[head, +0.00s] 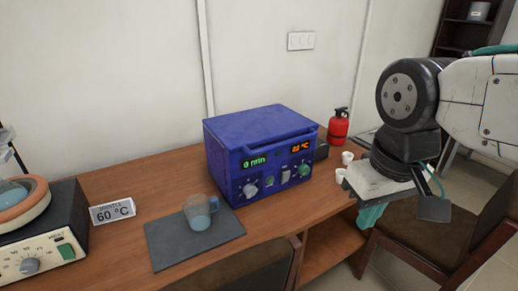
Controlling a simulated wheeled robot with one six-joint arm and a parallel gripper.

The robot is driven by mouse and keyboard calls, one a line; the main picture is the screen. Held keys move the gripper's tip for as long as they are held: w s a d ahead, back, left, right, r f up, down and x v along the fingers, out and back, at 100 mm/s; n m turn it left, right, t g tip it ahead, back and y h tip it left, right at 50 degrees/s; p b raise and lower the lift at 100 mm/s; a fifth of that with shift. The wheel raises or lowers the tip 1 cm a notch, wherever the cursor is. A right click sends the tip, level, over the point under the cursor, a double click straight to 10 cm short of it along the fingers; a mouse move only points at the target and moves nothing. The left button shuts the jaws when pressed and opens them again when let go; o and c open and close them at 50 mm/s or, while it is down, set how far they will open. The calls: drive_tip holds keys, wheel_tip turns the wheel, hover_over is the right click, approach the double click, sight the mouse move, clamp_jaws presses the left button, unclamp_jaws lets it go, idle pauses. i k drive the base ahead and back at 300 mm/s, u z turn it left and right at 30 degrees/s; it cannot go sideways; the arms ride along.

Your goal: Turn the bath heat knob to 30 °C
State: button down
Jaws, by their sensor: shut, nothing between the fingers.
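A blue bath (228,150) with a closed lid stands on the wooden bench. Its front has a green display (254,162) reading 0 min at left and an orange temperature display (299,147) at right, its digits too small to read surely. A greenish knob (303,170) sits below the temperature display and a pale knob (250,188) below the time display. I cannot read either knob's scale. My gripper (371,214) is shut and empty, to the right of the bath and apart from it, beyond the bench's front edge.
A jug (199,211) with blue liquid stands on a dark mat (168,243) in front of the bath. Small white cups (347,157) stand right of the bath, a red extinguisher-like bottle (339,125) behind. A 60 °C sign (112,211) and heating unit (62,232) are left. Chairs (257,270) stand in front.

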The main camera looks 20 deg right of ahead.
sight(303, 170)
drive_tip(key=u, duration=0.9)
drive_tip(key=k, duration=0.7)
drive_tip(key=z, duration=1.05)
drive_tip(key=i, duration=0.45)
